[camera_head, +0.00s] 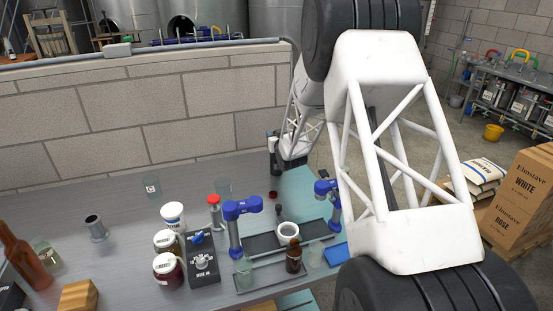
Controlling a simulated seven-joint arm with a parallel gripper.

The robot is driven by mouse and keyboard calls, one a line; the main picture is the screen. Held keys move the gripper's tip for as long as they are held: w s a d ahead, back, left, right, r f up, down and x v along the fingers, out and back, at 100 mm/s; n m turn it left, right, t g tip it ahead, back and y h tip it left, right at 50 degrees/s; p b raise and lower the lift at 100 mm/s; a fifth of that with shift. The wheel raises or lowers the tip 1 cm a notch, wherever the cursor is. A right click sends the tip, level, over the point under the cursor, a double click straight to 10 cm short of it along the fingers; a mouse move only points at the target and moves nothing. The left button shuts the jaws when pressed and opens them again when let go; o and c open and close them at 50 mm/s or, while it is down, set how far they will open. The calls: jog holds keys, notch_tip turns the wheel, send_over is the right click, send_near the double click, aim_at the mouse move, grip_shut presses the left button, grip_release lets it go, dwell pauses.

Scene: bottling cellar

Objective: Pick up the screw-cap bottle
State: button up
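A small brown bottle (294,258) with a dark cap stands upright at the front of the bench, beside a white ring-shaped item. It looks like the screw-cap bottle, but its cap is too small to tell for sure. My white arm comes in from the right and reaches over the bench's back right. My gripper (276,162) seems to be the dark end there, well behind the small bottle and apart from it. Its fingers cannot be made out.
Two blue-topped posts (235,228) (327,205) flank the small bottle, with clear glasses nearby. Jars (167,270), a red-topped bottle (214,212) and a black switch box (203,264) stand to its left. A wooden block (78,296) lies at the front left.

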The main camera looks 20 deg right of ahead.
grip_shut()
jog(key=shift+r, duration=0.4)
dwell(0.4)
notch_tip(320, 180, up, 17)
dwell(1.7)
jog(key=shift+r, duration=0.15)
dwell(0.7)
